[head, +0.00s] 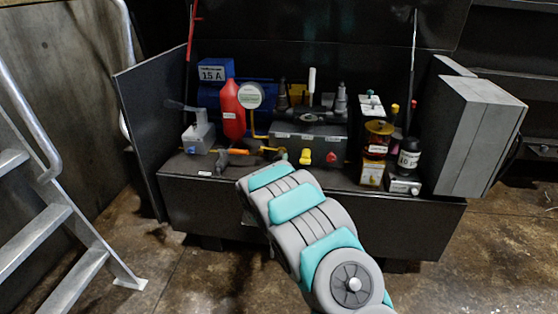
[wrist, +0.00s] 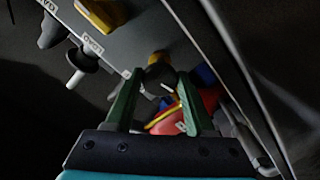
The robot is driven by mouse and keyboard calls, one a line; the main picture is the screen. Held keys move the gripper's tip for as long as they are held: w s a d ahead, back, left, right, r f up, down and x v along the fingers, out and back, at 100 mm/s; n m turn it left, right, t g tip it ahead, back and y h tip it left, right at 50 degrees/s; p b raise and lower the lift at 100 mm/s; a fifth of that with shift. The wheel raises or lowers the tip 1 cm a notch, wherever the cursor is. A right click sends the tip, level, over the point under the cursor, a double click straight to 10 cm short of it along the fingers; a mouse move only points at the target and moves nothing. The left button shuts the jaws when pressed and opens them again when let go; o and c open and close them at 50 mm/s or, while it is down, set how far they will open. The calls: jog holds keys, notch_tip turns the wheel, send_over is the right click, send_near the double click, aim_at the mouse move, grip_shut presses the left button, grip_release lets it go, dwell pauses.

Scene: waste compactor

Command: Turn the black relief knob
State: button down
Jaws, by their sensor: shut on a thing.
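My gripper (wrist: 160,82) shows in the wrist view, with a green finger on each side of a dark round knob (wrist: 159,74). It is shut on this knob, which looks like the black relief knob. A yellow part shows right behind the knob. In the head view my arm reaches to the front of the cabinet's shelf, and I cannot make out the fingers or the held knob there.
The open cabinet (head: 310,215) holds a red bottle (head: 233,115), a round gauge (head: 250,95), a grey block (head: 308,140) with yellow and red knobs, and a dark jar (head: 409,155). A metal ladder (head: 55,215) stands at left. The floor between them is clear.

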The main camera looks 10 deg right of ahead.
jog(key=shift+r+n+p, duration=0.1)
jog(key=shift+n+p, duration=0.4)
jog(key=shift+n, duration=1.1)
jog(key=shift+c, duration=1.4)
grip_release()
jog(key=v, duration=0.7)
jog(key=shift+s+a+b, duration=0.15)
jog(key=shift+s+b, duration=0.2)
jog(key=shift+b, duration=0.1)
